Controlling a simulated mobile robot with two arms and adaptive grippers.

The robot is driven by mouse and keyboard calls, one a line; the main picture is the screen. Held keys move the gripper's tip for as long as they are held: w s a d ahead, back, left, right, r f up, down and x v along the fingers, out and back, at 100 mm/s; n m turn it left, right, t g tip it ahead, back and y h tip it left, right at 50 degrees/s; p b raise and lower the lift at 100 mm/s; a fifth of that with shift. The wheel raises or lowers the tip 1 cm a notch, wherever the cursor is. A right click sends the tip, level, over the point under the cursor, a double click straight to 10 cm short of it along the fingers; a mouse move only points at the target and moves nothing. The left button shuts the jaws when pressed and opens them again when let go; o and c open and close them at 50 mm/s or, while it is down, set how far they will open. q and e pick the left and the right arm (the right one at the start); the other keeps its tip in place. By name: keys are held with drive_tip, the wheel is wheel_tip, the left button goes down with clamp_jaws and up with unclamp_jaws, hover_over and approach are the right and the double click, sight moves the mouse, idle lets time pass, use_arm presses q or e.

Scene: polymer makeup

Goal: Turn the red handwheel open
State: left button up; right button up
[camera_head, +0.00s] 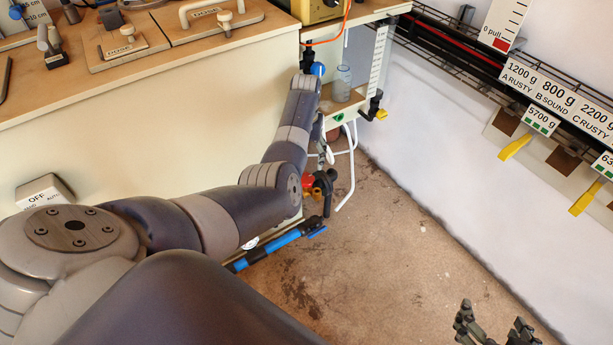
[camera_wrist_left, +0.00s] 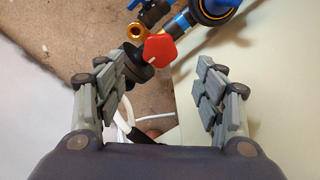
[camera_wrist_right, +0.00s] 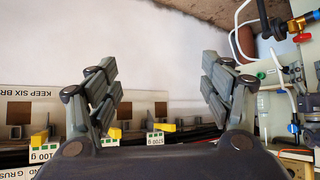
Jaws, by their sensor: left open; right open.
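The red handwheel (camera_wrist_left: 160,47) shows in the left wrist view as a red knob with a small pale mark, beside a black fitting. It lies beyond my left gripper (camera_wrist_left: 160,85), which is open and empty. In the head view the red handwheel (camera_head: 308,182) is a small red patch beside my left forearm, which largely hides the left gripper. My right gripper (camera_head: 495,328) is open at the lower right, well apart from the handwheel. The right wrist view shows this gripper (camera_wrist_right: 160,88) empty, with the red handwheel (camera_wrist_right: 302,38) at the far right.
A blue-and-black pipe (camera_head: 280,247) runs low beside the bench. White tubing (camera_head: 347,165) hangs near the handwheel. A glass jar (camera_head: 342,83) stands on the shelf behind. A wall rack with weight labels (camera_head: 555,90) lines the right. The brown floor (camera_head: 400,240) between is clear.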

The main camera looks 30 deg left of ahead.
use_arm(q)
drive_tip(key=b, duration=0.2)
hover_over(306, 177)
wheel_tip(306, 177, down, 5)
drive_tip(key=shift+s+r, duration=0.1)
drive_tip(key=shift+r, duration=0.05)
wheel_tip(306, 177, down, 4)
drive_tip(key=shift+r+b, duration=0.1)
drive_tip(key=shift+b, duration=0.95)
use_arm(e)
drive_tip(key=w+a+r+t+y, duration=0.2)
drive_tip(key=r+t, duration=0.4)
drive_tip(key=r, duration=0.3)
drive_tip(key=w+a+r+t+y, duration=0.2)
drive_tip(key=r+t, duration=0.3)
drive_tip(key=r, duration=0.5)
drive_tip(key=shift+w+r+t, duration=0.25)
drive_tip(key=shift+w+t, duration=0.15)
use_arm(q)
drive_tip(key=c, duration=1.1)
